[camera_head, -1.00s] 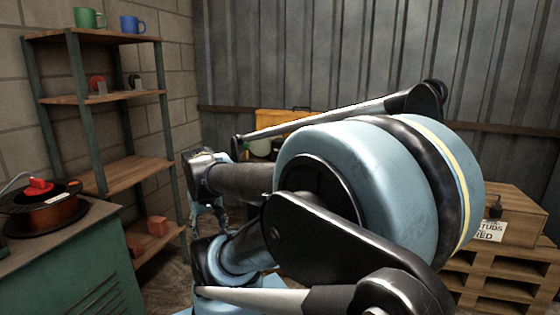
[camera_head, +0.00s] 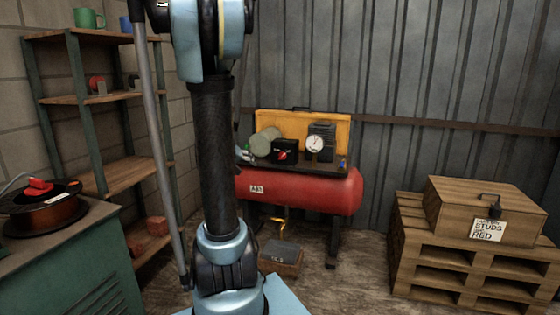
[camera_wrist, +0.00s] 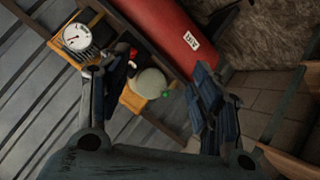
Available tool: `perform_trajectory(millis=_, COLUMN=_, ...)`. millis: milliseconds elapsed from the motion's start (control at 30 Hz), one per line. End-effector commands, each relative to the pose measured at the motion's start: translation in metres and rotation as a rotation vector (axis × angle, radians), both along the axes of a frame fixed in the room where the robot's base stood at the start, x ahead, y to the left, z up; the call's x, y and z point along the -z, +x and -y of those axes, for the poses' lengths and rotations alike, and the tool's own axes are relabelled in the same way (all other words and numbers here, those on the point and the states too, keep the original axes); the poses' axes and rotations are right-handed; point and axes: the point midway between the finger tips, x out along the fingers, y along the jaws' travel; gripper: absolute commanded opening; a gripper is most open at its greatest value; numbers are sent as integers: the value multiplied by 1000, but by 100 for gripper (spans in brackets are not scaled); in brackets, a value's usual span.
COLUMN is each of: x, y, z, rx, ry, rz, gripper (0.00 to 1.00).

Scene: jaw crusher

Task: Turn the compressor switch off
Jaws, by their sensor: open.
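The compressor has a red tank (camera_head: 310,190) with an orange panel (camera_head: 345,127) above it, against the back wall. Its switch, a black box with a red knob (camera_head: 283,155), sits between a rounded beige part (camera_head: 265,142) and a white-faced gauge (camera_head: 316,144). In the wrist view the red knob (camera_wrist: 133,54) shows small and partly hidden by the left finger. The gauge (camera_wrist: 77,37) and tank (camera_wrist: 165,30) also show there. My gripper (camera_wrist: 152,78) is open and empty, its fingers apart with the beige part beyond them. In the head view it is mostly hidden behind my arm.
A shelf (camera_head: 125,175) with mugs and red blocks stands at left. A green cabinet (camera_head: 70,270) with a cable reel (camera_head: 42,210) is nearer. A wooden box (camera_head: 470,205) rests on pallets (camera_head: 440,262) at right.

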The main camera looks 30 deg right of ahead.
Motion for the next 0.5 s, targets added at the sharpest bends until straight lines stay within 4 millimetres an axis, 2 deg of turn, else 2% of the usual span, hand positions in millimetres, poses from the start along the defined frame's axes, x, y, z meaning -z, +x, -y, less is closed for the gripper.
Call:
perform_trajectory(millis=200, x=-3, y=45, z=49, rx=18, ry=-118, rz=74, gripper=58)
perform_trajectory(millis=500, x=6, y=95, z=110, rx=13, ry=-273, rz=156, gripper=58)
